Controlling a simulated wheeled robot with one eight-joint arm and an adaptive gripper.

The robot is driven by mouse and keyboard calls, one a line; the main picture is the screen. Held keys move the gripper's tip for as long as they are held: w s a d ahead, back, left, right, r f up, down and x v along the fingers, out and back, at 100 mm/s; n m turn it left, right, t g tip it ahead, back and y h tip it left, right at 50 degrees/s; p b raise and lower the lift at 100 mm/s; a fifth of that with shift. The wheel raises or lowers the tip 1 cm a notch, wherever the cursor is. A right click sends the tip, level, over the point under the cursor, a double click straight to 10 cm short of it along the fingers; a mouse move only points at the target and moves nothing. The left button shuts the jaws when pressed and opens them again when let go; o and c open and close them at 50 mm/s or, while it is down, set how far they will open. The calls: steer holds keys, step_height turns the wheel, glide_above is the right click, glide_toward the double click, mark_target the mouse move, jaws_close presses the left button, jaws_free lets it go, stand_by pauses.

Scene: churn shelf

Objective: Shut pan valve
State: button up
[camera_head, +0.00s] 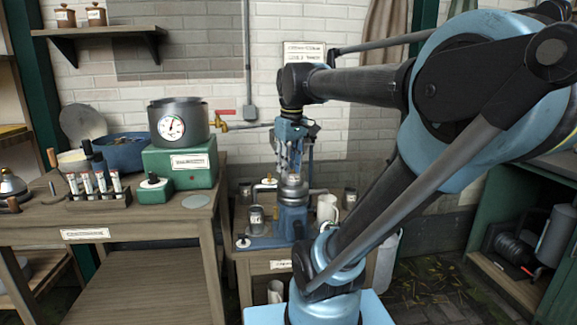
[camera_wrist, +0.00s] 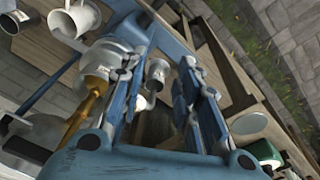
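The dark round pan (camera_head: 180,122) with a white dial sits on a green box on the left table. Its brass valve (camera_head: 222,126) sticks out to the right, with a red handle (camera_head: 222,112) that looks roughly level above it. My gripper (camera_head: 291,168) points down to the right of the valve, apart from it, in front of a blue machine. In the wrist view my gripper's fingers (camera_wrist: 163,75) are spread, with nothing held between them. A brass pipe (camera_wrist: 92,98) shows left of the fingers; I cannot tell whether it is the valve. No red handle is clear there.
The blue machine (camera_head: 293,222) and its metal cans stand below my gripper on the lower table. A rack of vials (camera_head: 97,198) and a small green device (camera_head: 153,190) stand on the left table. A blue bowl (camera_head: 121,153) is beside the pan.

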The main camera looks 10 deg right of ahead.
steer(key=w+a+r+n+g, duration=0.1)
steer(key=w+a+r+n, duration=0.45)
steer(key=r, duration=0.55)
steer(key=w+a+r+n, duration=0.2)
steer(key=w+a+r, duration=0.5)
steer(key=r, duration=0.4)
steer(key=w+a+r+n+g, duration=0.1)
steer(key=w+a+r+n, duration=0.3)
steer(key=w+r, duration=0.55)
steer(key=shift+m, duration=0.35)
steer(key=f, duration=0.5)
steer(key=s+f, duration=0.1)
steer(key=f, duration=0.4)
steer(key=s+a+f, duration=0.1)
steer(key=f, duration=0.5)
steer(key=shift+w, duration=0.1)
jaws_close()
